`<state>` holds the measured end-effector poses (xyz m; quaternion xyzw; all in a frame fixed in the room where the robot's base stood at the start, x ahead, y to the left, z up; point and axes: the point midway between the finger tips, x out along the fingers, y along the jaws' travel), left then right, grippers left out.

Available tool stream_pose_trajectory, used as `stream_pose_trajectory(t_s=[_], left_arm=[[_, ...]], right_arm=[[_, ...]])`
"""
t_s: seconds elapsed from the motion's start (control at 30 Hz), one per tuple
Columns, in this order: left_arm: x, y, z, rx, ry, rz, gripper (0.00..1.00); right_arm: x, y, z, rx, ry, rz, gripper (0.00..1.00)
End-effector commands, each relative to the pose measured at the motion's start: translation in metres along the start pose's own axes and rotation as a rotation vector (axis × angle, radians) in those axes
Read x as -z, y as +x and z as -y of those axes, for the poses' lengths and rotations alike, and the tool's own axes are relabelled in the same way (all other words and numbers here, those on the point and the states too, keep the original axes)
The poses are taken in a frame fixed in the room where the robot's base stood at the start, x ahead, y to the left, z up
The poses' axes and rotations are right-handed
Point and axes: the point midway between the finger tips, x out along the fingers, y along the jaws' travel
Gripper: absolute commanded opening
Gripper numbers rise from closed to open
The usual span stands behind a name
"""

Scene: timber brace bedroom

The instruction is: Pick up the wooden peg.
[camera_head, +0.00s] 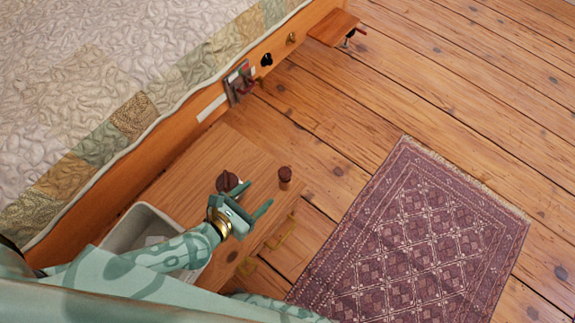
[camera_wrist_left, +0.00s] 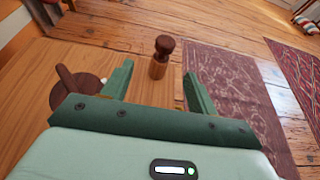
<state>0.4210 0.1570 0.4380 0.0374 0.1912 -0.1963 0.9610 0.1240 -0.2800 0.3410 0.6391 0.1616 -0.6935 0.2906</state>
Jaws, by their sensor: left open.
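The gripper also shows in the left wrist view (camera_wrist_left: 157,70). My right gripper is not in view.
A dark brown round object with an upright part (camera_head: 228,182) sits left of the peg, close to my left gripper; it shows in the wrist view (camera_wrist_left: 68,92). A pale bin (camera_head: 127,224) is at left. Brass handles (camera_head: 283,233) line the cabinet front. A patterned rug (camera_head: 420,240) lies right.

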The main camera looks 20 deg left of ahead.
Motion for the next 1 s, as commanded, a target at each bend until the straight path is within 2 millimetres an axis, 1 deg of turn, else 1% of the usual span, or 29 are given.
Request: stream_pose_trajectory(t_s=[0.03,0.1,0.2,0.3,0.43,0.57,0.7,0.8,0.9,1.0], left_arm=[[0.003,0.015,0.001,-0.001,-0.002,0.000,0.59],[0.004,0.032,0.001,0.000,-0.003,-0.001,0.59],[0.003,0.053,0.001,0.000,-0.001,-0.002,0.59],[0.003,0.071,0.001,0.000,0.001,-0.001,0.59],[0.002,0.083,0.001,0.000,0.000,-0.001,0.59],[-0.001,0.094,0.003,0.001,0.002,0.000,0.59],[-0.005,0.118,0.009,0.000,0.000,0.000,0.59],[-0.003,0.131,0.008,0.000,0.002,-0.002,0.59],[-0.004,0.137,0.008,0.000,0.002,-0.002,0.59],[-0.005,0.137,0.008,0.000,0.003,-0.001,0.59]], right_arm=[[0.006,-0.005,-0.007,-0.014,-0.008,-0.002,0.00],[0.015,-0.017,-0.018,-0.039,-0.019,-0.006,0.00],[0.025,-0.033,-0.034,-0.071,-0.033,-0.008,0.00],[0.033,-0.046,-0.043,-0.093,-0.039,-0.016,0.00],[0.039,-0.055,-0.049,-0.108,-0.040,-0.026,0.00],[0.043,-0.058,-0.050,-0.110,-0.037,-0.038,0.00],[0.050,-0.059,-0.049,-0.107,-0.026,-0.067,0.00],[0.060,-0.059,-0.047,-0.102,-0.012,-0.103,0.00],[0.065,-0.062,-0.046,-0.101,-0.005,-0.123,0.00],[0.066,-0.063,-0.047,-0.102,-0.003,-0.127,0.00]])
